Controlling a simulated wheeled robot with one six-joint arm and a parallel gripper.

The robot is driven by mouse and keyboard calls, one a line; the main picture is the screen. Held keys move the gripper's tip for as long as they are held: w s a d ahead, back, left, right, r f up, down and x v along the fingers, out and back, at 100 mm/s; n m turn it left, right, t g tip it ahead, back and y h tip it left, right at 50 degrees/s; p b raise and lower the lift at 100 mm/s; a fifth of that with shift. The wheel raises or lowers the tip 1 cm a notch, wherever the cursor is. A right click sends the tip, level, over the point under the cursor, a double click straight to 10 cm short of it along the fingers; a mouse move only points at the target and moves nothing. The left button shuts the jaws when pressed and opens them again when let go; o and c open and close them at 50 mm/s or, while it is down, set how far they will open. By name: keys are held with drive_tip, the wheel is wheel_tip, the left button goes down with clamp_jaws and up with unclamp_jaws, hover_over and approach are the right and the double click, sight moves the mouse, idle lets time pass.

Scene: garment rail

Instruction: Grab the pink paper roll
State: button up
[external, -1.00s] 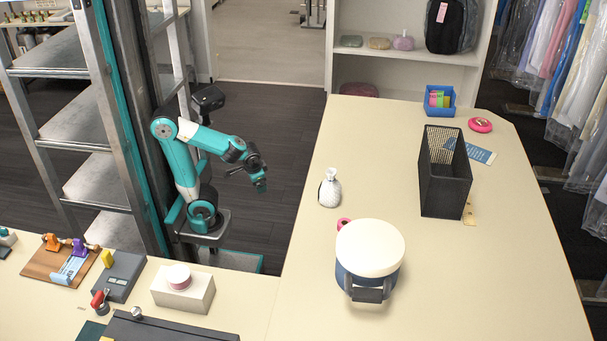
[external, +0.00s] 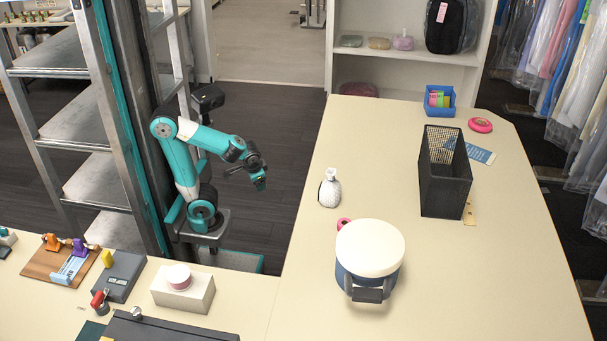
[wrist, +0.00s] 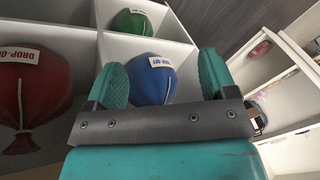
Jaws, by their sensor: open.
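Several pink round things show in the external view, and I cannot tell for sure which is the paper roll. A pink ring-shaped roll (external: 480,125) lies flat at the far right of the table. A small pink roll (external: 343,223) is partly hidden behind the white-lidded pot. A pale pink-and-white roll (external: 179,276) sits on a white block at the front left. My gripper (external: 259,179) hangs over the dark floor left of the table, apart from all of them. It is open and empty. In the wrist view its two teal fingers (wrist: 160,66) stand wide apart.
The pot (external: 370,248), a white bottle (external: 329,188), a black mesh basket (external: 445,171) and a blue bin (external: 439,101) stand on the long table (external: 460,285). The wrist view shows red (wrist: 33,95), blue (wrist: 150,82) and green (wrist: 131,22) bags in white compartments.

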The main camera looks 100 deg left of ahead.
drive_tip(key=w+d+r+m+h+p, duration=0.1)
drive_tip(key=w+d+r+m+p, duration=0.3)
drive_tip(key=w+r+m+p, duration=0.55)
wheel_tip(320, 180, up, 16)
drive_tip(key=m+h+p, duration=0.3)
drive_tip(key=m+p, duration=1.4)
drive_tip(key=p, duration=0.3)
hover_over(345, 223)
drive_tip(key=shift+n, duration=0.25)
wheel_tip(345, 223, down, 12)
drive_tip(key=p, duration=0.2)
drive_tip(key=shift+a+r+p, duration=0.1)
drive_tip(key=shift+r+p, duration=0.1)
drive_tip(key=shift+p, duration=0.1)
drive_tip(key=shift+f+p, duration=1.15)
drive_tip(key=shift+f, duration=1.5)
drive_tip(key=c, duration=1)
